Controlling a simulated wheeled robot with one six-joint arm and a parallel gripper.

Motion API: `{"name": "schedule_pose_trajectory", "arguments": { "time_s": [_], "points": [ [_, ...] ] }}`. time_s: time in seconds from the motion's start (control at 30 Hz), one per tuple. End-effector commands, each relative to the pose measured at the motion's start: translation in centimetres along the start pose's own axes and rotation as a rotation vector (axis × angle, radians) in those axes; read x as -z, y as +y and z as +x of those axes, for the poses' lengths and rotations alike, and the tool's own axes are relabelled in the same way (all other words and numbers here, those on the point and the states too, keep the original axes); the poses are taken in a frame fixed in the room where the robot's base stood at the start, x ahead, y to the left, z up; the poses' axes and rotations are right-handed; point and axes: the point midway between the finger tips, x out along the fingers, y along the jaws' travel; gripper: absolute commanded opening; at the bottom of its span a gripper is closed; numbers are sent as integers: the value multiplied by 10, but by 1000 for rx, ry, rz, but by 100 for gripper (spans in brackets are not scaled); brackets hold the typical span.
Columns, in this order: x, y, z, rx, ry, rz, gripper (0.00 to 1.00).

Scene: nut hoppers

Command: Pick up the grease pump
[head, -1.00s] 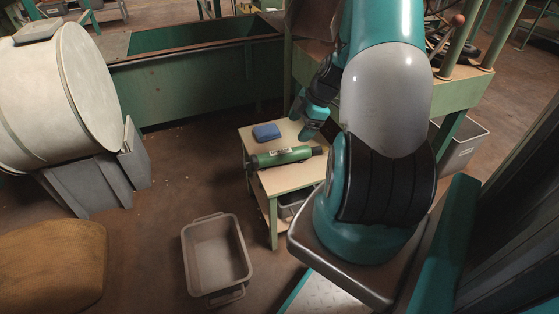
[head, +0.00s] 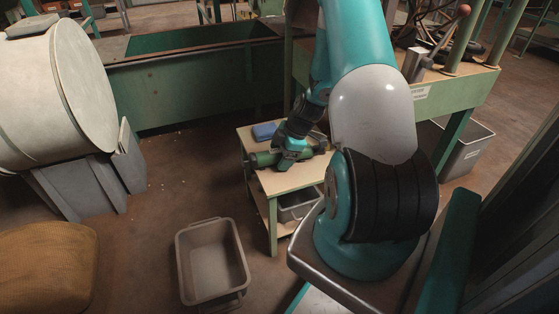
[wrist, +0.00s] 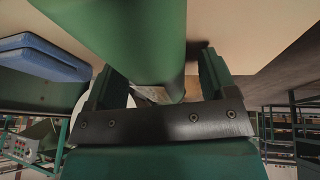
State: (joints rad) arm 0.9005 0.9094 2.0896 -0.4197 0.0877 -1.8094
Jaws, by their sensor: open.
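The grease pump (head: 262,159), a green cylinder, lies on its side on the small wooden-topped table (head: 290,182). My gripper (head: 288,162) is down at the pump's middle and hides that part in the head view. In the wrist view the pump's green body (wrist: 125,25) crosses the space between the two open fingers of my gripper (wrist: 158,70). The fingers stand on either side of it; I cannot tell whether they touch it.
A grey bin (head: 183,265) stands on the floor in front. A green workbench (head: 465,85) rises at the right.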

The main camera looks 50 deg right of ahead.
Motion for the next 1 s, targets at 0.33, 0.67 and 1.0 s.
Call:
{"name": "schedule_pose_trajectory", "arguments": {
  "time_s": [0.33, 0.67, 1.0],
  "points": [
    [0, 0, -1, -1, 0, 0, 78],
    [0, 0, 0, -1, 0, 0, 27],
    [0, 1, -1, -2, 0, 0, 5]
  ]
}}
